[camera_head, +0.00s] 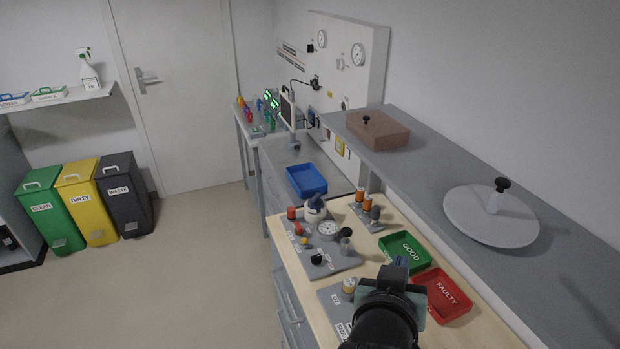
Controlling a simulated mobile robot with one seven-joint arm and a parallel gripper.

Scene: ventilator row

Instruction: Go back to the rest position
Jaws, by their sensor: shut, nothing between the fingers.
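My gripper (401,261) is above the wooden-topped workbench (470,331), at the lower middle of the picture. It is seen from behind, with my dark wrist in front of it. Its fingers are together and hold nothing. My wrist hides part of the bench and part of a grey labelled plate (332,297). I cannot tell its exact height above the bench.
A grey shelf (430,165) with a brown block (377,130) and a round grey lid (490,215) overhangs the right side. A grey board with small parts (318,258) and a blue tray (306,180) lie further back. The floor (190,270) at left is clear before three bins.

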